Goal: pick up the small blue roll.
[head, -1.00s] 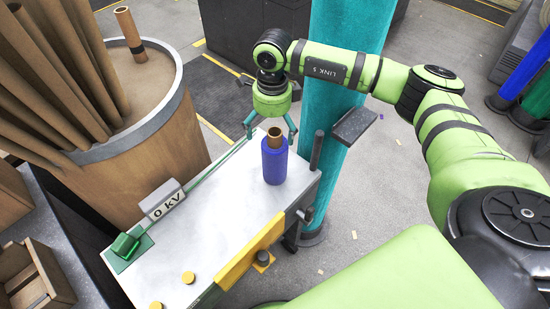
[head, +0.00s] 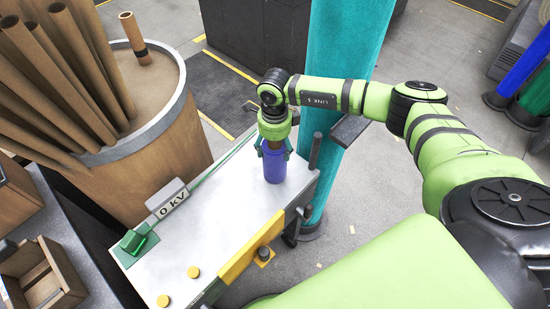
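The small blue roll (head: 275,168) stands upright on the white table top (head: 215,215) near its far right end. My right gripper (head: 273,149) points down over the roll from above. Its teal fingers sit on either side of the roll's upper part, close against it. The brown core at the roll's top is mostly hidden by the gripper. Whether the fingers press on the roll is hard to see. My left gripper is not in view.
A tall teal roll (head: 345,85) stands just behind the table. A "0 kV" box (head: 168,198) and a green block (head: 133,242) sit at the table's left. A big drum (head: 165,150) with brown tubes is at left. The table's middle is clear.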

